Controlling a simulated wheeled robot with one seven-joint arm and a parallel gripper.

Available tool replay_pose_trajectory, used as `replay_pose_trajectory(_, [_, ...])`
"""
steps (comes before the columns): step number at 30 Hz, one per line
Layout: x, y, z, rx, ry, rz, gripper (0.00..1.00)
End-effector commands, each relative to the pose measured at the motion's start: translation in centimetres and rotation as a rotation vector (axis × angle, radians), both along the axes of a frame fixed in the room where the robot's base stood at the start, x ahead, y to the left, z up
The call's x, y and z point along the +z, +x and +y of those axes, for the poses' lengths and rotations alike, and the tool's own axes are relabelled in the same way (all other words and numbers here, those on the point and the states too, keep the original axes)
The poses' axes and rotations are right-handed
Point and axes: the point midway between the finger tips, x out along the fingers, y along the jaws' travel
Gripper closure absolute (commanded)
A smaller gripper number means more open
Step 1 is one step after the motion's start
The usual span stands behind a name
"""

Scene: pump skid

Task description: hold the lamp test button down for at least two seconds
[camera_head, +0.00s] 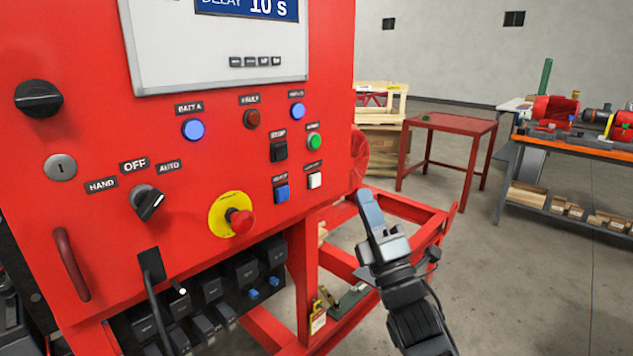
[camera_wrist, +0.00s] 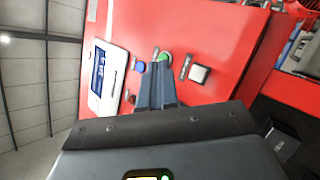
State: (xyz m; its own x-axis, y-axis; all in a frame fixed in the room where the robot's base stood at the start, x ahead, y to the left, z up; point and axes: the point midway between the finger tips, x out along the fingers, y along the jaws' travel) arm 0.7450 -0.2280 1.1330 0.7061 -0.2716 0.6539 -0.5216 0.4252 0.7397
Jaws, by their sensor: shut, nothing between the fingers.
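The red control panel (camera_head: 110,130) fills the left of the head view. Its small labels are hard to read, so I cannot be sure which button is the lamp test. My gripper (camera_head: 369,200) is shut and empty, right of the white button in the head view.
A red emergency stop (camera_head: 238,221) on a yellow disc, a black selector knob (camera_head: 148,202) and a black switch (camera_head: 279,151) share the panel. A display (camera_head: 245,12) is above. The red skid frame (camera_head: 410,207) is behind my gripper. A red table (camera_head: 450,124) stands behind; floor at right is clear.

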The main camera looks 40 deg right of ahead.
Motion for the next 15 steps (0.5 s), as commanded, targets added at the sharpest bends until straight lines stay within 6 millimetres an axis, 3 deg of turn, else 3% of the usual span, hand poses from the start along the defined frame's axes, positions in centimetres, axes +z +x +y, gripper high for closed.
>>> replay_pose_trajectory(15, [-0.5,6.4,0.2,0.002,0.000,-0.002,1.00])
